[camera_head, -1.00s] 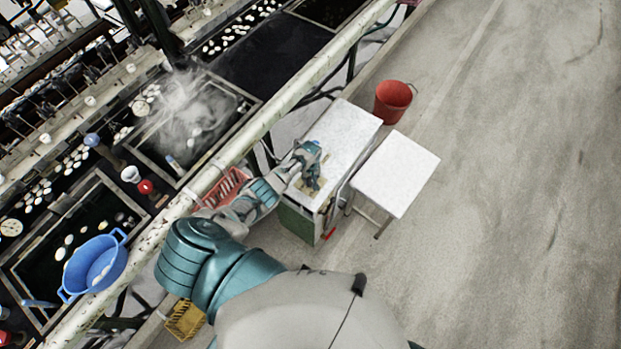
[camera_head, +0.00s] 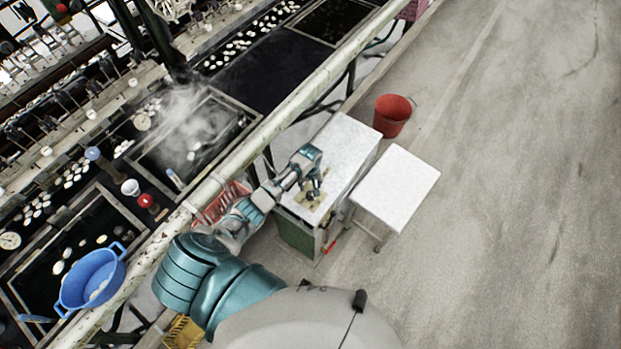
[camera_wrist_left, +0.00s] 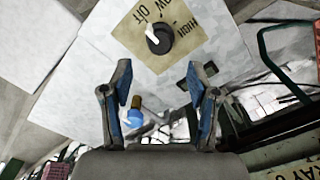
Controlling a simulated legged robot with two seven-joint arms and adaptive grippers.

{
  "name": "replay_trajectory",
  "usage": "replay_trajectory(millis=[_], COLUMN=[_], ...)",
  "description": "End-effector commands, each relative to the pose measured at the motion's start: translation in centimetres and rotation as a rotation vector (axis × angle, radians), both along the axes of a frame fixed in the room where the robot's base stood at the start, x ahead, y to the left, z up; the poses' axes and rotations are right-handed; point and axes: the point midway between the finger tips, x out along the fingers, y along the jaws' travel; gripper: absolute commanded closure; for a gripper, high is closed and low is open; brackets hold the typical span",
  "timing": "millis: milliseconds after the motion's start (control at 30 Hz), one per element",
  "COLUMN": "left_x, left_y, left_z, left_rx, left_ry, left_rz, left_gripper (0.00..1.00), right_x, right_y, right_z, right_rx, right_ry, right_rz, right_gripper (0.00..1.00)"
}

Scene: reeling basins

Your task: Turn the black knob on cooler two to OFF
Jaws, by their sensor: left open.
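The cooler is a white-topped box (camera_head: 348,148) with a green side, standing beside the basin bench in the head view. A tan label plate (camera_head: 325,203) lies on its top. In the left wrist view, the black knob (camera_wrist_left: 159,38) sits on the tan plate (camera_wrist_left: 128,35), which is printed LOW, OFF and HIGH. The knob has a white mark; I cannot tell which word it points at. My left gripper (camera_head: 313,191) is over the plate. In the wrist view, its fingers (camera_wrist_left: 160,85) are open and empty, apart from the knob. My right gripper is not in view.
A white table (camera_head: 396,186) stands right of the cooler, with a red bucket (camera_head: 392,115) behind. A red basket (camera_head: 226,200) is left of the cooler. A long pale rail (camera_head: 285,115) borders the steaming basins. A blue tub (camera_head: 92,280) is lower left. Open floor lies right.

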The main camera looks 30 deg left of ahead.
Motion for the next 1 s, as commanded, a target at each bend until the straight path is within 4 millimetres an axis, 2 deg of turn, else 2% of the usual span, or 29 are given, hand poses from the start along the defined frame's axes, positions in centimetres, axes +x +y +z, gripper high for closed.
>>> replay_trajectory(millis=[100,300,900,1000], left_x=[0.1,0.1,0.1,-0.5], left_y=[0.0,0.0,0.0,-0.5], left_z=[2.5,4.8,5.2,4.9], left_rx=[0.000,-0.001,0.000,-0.002], left_ry=[-0.004,-0.001,0.000,-0.003], left_rz=[-0.001,0.000,0.000,-0.024], left_gripper=[0.40,0.40,0.40,0.40], right_x=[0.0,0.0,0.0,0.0], right_y=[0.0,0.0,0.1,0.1], right_z=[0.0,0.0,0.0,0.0], right_rx=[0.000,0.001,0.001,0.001], right_ry=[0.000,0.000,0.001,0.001], right_rz=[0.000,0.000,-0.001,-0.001], right_gripper=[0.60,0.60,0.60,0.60])
